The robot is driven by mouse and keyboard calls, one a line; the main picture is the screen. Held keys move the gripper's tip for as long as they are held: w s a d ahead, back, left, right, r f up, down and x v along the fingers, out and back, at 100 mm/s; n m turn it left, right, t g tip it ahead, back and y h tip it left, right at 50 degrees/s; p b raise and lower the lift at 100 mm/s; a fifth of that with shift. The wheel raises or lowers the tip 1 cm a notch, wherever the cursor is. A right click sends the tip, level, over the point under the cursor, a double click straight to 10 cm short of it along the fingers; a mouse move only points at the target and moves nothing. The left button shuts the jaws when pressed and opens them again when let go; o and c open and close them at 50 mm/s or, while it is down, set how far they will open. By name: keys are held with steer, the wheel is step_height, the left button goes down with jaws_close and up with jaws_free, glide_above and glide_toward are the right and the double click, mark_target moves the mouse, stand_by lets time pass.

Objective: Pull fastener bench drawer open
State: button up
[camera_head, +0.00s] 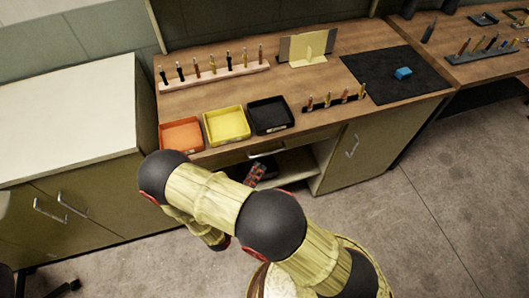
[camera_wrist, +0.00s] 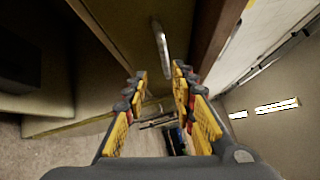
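The fastener bench (camera_head: 310,85) has a brown wooden top. Its drawer (camera_head: 235,160) is a narrow olive front under the top edge and looks flush with the bench. The metal bar handle (camera_head: 267,153) shows just above my gripper (camera_head: 257,171), which is partly hidden behind my arm. In the wrist view my gripper (camera_wrist: 159,72) is open, with its yellow-padded fingers apart and nothing between them. The handle (camera_wrist: 160,45) shows beyond the fingertips, roughly in line with the gap. I cannot tell whether a finger touches it.
Orange (camera_head: 181,135), yellow (camera_head: 226,125) and black (camera_head: 270,115) trays stand near the bench's front edge. A cabinet door (camera_head: 365,150) is right of the open shelf below. A white-topped cabinet (camera_head: 65,120) stands left. Grey floor (camera_head: 440,210) is clear to the right.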

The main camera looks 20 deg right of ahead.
mark_target(266, 153)
steer(key=shift+n, duration=0.7)
steer(key=shift+r+b+x, duration=0.15)
steer(key=shift+b+x, duration=0.2)
steer(key=shift+x, duration=0.95)
steer(key=shift+r+b+x, duration=0.15)
steer(key=shift+b+x, duration=0.2)
steer(key=shift+x, duration=0.95)
steer(key=shift+r+b+x, duration=0.2)
steer(key=shift+b+x, duration=0.15)
steer(key=shift+x, duration=1)
steer(key=shift+a, duration=0.1)
steer(key=c, duration=0.3)
steer(key=shift+f, duration=0.1)
jaws_close()
